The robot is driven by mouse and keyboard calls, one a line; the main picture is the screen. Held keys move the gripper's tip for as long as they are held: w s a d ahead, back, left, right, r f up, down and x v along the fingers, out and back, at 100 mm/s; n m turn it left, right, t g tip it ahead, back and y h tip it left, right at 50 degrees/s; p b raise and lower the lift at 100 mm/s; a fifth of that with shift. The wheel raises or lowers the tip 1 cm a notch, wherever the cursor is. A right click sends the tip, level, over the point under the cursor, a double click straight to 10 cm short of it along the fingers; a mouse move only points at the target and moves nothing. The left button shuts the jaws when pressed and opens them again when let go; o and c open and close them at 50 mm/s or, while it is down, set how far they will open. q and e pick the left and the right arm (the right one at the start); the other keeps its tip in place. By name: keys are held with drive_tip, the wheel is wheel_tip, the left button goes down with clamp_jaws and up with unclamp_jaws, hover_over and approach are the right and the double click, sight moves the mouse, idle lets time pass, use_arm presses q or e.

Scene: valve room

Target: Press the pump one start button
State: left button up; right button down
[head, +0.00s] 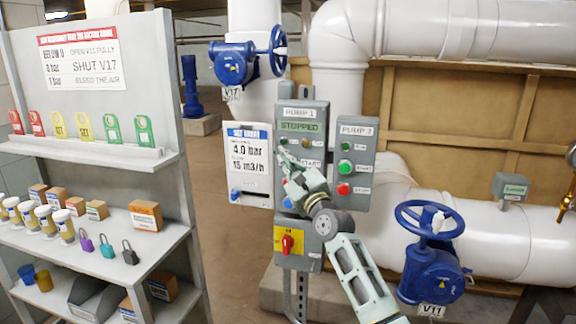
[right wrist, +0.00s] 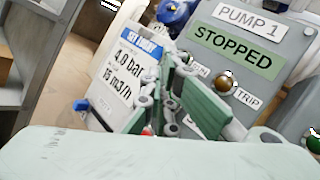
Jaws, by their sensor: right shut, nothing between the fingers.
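The grey pump 1 control box (head: 319,120) stands on a post in the middle of the head view. Its display reads STOPPED (head: 302,127), and the display is also clear in the right wrist view (right wrist: 235,48). An amber trip lamp (right wrist: 225,83) sits below the display. My right gripper (head: 284,160) is shut and empty, in front of the box's left part below the lamps. It hides the start button. I cannot tell whether the fingertips touch the box. In the right wrist view the shut fingers (right wrist: 174,75) cover the panel's left edge. My left gripper is not in view.
The pump 2 box (head: 355,130) with green and red buttons is close on the right. A blue knob (head: 288,203) and a red switch (head: 287,243) on yellow are lower on pump 1. A sign board (head: 238,150) hangs left. Blue valve V11 (head: 432,270) is right of my forearm.

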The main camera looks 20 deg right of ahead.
drive_tip(key=shift+w+d, duration=0.15)
idle(0.3)
drive_tip(key=shift+r, duration=0.1)
drive_tip(key=shift+s+a+p, duration=0.5)
drive_tip(key=shift+s+p, duration=0.25)
drive_tip(key=shift+p, duration=0.1)
drive_tip(key=s+a+p, duration=0.1)
drive_tip(key=s+p, duration=0.1)
drive_tip(key=s+a+p, duration=0.1)
drive_tip(key=s+p, duration=0.1)
drive_tip(key=p, duration=0.1)
drive_tip(key=shift+a, duration=0.4)
idle(0.5)
